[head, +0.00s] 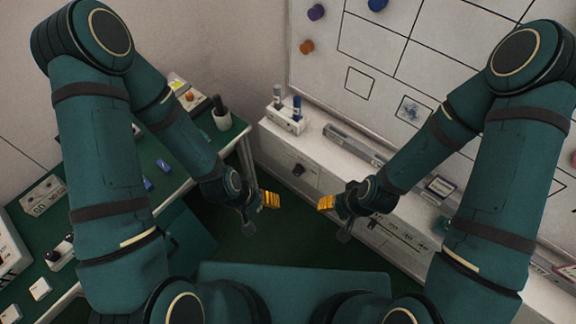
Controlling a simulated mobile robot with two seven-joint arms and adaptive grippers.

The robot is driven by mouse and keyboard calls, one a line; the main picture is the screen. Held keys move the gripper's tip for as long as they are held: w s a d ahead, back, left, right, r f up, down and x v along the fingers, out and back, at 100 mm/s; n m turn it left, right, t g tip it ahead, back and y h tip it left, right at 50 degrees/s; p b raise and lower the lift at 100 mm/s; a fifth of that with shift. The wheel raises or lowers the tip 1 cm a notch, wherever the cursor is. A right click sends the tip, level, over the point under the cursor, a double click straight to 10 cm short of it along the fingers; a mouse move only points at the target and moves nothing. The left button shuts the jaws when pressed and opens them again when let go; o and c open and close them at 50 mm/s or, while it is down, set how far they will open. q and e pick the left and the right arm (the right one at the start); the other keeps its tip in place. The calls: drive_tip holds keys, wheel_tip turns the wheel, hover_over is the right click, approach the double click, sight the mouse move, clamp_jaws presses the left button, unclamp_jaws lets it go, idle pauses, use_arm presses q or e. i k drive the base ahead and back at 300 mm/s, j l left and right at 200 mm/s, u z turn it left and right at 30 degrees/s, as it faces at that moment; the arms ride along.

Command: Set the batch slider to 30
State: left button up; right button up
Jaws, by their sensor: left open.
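I cannot make out the batch slider for certain. A pale panel with dark markings (398,236) is on the front of the white cabinet, partly hidden by my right arm; its setting is too small to read. My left gripper (265,204) hangs over the floor between the green bench and the cabinet, open and empty, touching nothing visible. My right gripper (329,206) is opposite it, in front of the cabinet, with its orange pad pointing left. Its finger gap cannot be judged and nothing shows in it.
The green bench (236,133) at the left carries a pen cup (221,117), blue pieces and small boxes. The white cabinet (268,150) carries a marker holder (285,119) below a whiteboard (382,45). A dark knob (298,170) is on its front. Floor between is clear.

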sight(372, 224)
drive_tip(key=k+z, duration=0.2)
drive_tip(key=z, duration=0.95)
